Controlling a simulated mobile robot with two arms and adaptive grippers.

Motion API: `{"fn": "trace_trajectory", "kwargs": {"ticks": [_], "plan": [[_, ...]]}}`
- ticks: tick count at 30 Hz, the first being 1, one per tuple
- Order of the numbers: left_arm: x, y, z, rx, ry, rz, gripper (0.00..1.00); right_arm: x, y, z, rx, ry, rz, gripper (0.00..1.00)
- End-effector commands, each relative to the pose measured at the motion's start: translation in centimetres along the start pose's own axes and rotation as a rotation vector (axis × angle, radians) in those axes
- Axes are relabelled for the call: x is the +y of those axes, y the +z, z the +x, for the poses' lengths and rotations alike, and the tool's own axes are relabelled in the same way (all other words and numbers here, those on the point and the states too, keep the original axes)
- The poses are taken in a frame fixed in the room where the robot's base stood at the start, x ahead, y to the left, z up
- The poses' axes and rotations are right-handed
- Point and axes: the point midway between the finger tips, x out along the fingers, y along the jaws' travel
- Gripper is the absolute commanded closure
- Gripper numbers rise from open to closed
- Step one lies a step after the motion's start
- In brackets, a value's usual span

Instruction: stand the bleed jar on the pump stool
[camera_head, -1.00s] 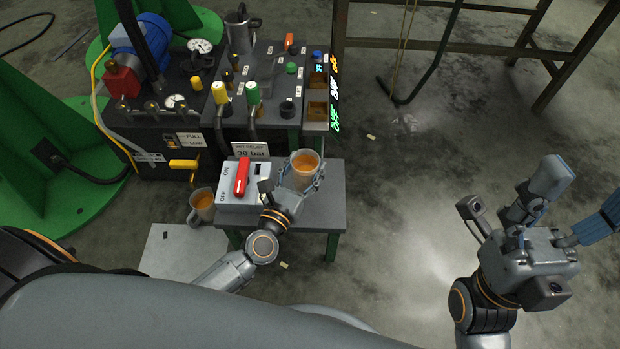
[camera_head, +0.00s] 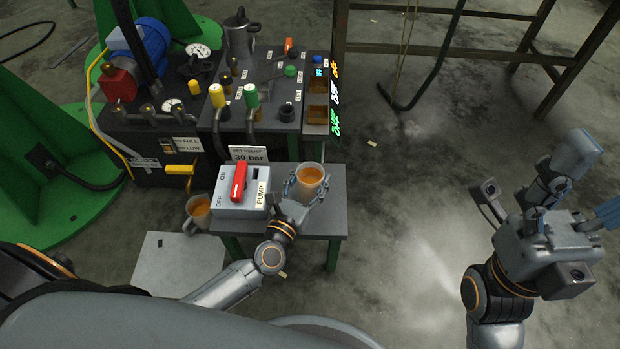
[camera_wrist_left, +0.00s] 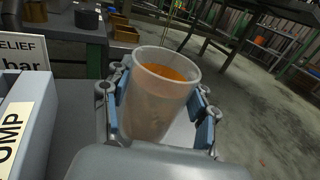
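A translucent jar with orange liquid (camera_head: 311,176) is at the right part of the pump stool (camera_head: 331,217), a small grey-topped stool with green legs. My left gripper (camera_head: 307,188) is around this jar, one finger on each side, and looks shut on it. In the left wrist view the jar (camera_wrist_left: 155,105) leans a little between the blue finger pads. Its base is hidden, so I cannot tell whether it touches the stool top. My right gripper (camera_head: 592,180) is open and empty, over the floor at the right.
A grey PUMP switch box with a red lever (camera_head: 238,183) fills the stool's left side. A handled jug with orange liquid (camera_head: 198,209) stands low to its left. A 30 bar sign (camera_head: 249,155) and the valve bench (camera_head: 292,128) are behind. Floor to the right is clear.

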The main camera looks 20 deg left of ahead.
Motion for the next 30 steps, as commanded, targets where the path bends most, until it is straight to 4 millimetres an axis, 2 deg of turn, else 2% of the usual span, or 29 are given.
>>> {"fn": "trace_trajectory", "kwargs": {"ticks": [1, 3, 17, 30], "plan": [[0.0, 0.0, 0.0, 0.001, 0.000, 0.000, 0.32, 0.0, 0.0, 0.1, 0.004, -0.001, 0.000, 0.25], [0.0, 0.0, 0.0, 0.001, 0.000, 0.000, 0.20, 0.0, 0.0, 0.1, 0.002, 0.000, 0.000, 0.25], [0.0, 0.5, -0.3, 0.003, -0.001, 0.000, 0.20, 0.0, -0.3, 0.5, 0.006, 0.003, 0.001, 0.25], [0.0, 0.4, -9.4, 0.004, -0.002, 0.001, 0.20, 0.0, -0.5, -0.4, -0.033, 0.015, 0.006, 0.25]]}}
